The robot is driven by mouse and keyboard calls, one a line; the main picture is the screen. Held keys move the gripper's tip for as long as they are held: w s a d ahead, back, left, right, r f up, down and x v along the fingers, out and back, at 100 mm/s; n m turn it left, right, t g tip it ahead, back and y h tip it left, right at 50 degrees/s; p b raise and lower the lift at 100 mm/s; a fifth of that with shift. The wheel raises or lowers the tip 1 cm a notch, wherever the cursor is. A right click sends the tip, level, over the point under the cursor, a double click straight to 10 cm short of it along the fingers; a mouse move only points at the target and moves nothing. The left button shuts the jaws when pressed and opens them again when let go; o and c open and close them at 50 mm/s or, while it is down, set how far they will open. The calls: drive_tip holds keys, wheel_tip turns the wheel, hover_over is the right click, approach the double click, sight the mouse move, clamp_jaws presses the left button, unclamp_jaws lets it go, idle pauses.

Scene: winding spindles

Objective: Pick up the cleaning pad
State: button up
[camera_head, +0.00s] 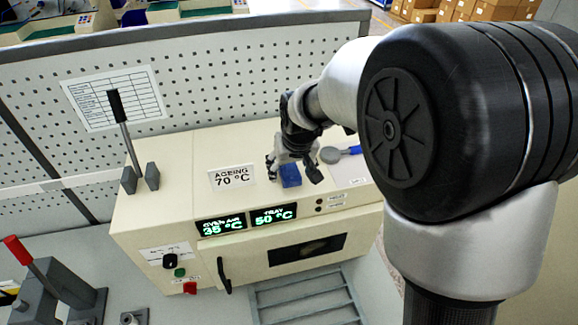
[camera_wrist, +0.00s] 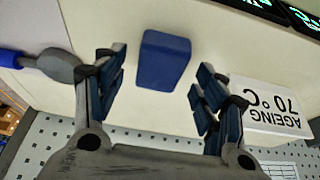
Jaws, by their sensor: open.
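The cleaning pad is a small blue block (camera_head: 290,176) lying on top of the cream ageing oven, behind its displays. In the wrist view the blue pad (camera_wrist: 163,60) lies on the cream surface, ahead of and between my fingers. My gripper (camera_head: 294,170) points down over the pad. Its two fingers are open, one on each side, with visible gaps to the pad in the wrist view. Nothing is held. In the head view my fingers partly cover the pad, and the exact height above it cannot be told.
A blue-handled tool with a grey round head (camera_head: 332,154) lies right of the pad, close to one finger in the wrist view. The AGEING 70 °C sign (camera_head: 232,177) is on the left. A lever (camera_head: 122,120) stands farther left. A perforated panel (camera_head: 215,85) rises behind.

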sight(291, 172)
drive_tip(key=shift+w+f, duration=0.15)
drive_tip(key=shift+f, duration=0.15)
drive_tip(key=shift+c, duration=0.4)
drive_tip(key=c, duration=1)
drive_tip(key=shift+r, duration=0.2)
wheel_tip(291, 172, up, 20)
drive_tip(key=shift+f+p, duration=0.1)
drive_tip(key=shift+p, duration=0.4)
